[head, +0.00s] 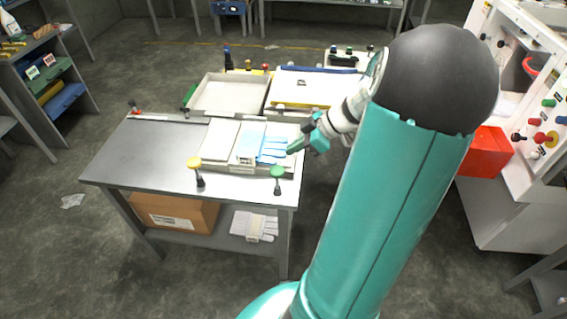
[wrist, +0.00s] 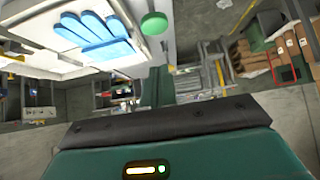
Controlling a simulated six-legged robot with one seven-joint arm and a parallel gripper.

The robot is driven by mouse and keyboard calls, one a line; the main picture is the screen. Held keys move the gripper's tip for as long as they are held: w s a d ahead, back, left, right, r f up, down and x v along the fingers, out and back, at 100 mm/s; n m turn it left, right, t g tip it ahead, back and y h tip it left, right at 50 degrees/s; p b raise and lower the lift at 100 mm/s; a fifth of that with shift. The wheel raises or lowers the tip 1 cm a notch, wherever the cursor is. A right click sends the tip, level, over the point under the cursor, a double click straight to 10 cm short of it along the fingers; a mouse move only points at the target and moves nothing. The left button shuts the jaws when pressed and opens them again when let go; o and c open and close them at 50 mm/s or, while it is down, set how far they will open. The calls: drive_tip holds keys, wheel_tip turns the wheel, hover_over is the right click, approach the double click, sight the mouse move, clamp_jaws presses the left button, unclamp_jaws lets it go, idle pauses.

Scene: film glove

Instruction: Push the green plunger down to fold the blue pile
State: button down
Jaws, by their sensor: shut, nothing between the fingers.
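The green plunger (head: 277,172), a round green knob on a dark stem, stands upright at the front right of the metal table. It also shows in the wrist view as a green disc (wrist: 153,23) at the top. The blue pile (head: 272,147), blue gloves, lies flat on a pale board just behind it; its blue fingers fill the upper left of the wrist view (wrist: 95,35). My gripper (head: 292,150) is shut and empty, above the right edge of the pile, behind and slightly right of the green plunger, apart from the knob.
The left of the table (head: 150,150) is bare. Shallow trays (head: 228,95) stand behind. A cardboard box (head: 175,214) and white gloves (head: 254,226) are on the lower shelf. A red bin (head: 485,153) is at the right.

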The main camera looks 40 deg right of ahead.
sight(274, 169)
drive_tip(key=f, duration=0.2)
drive_tip(key=w+a+f, duration=0.1)
drive_tip(key=f, duration=0.1)
drive_tip(key=w+f, duration=0.1)
drive_tip(key=f, duration=0.1)
drive_tip(key=shift+w+a+f, duration=0.1)
drive_tip(key=shift+w+a, duration=0.1)
drive_tip(key=shift+a, duration=0.2)
drive_tip(key=shift+f, duration=0.45)
wheel_tip(274, 169, down, 5)
drive_tip(key=shift+f, duration=0.2)
drive_tip(key=shift+a+f, duration=0.1)
drive_tip(key=shift+f, duration=0.05)
drive_tip(key=shift+s+f, duration=0.15)
idle(0.6)
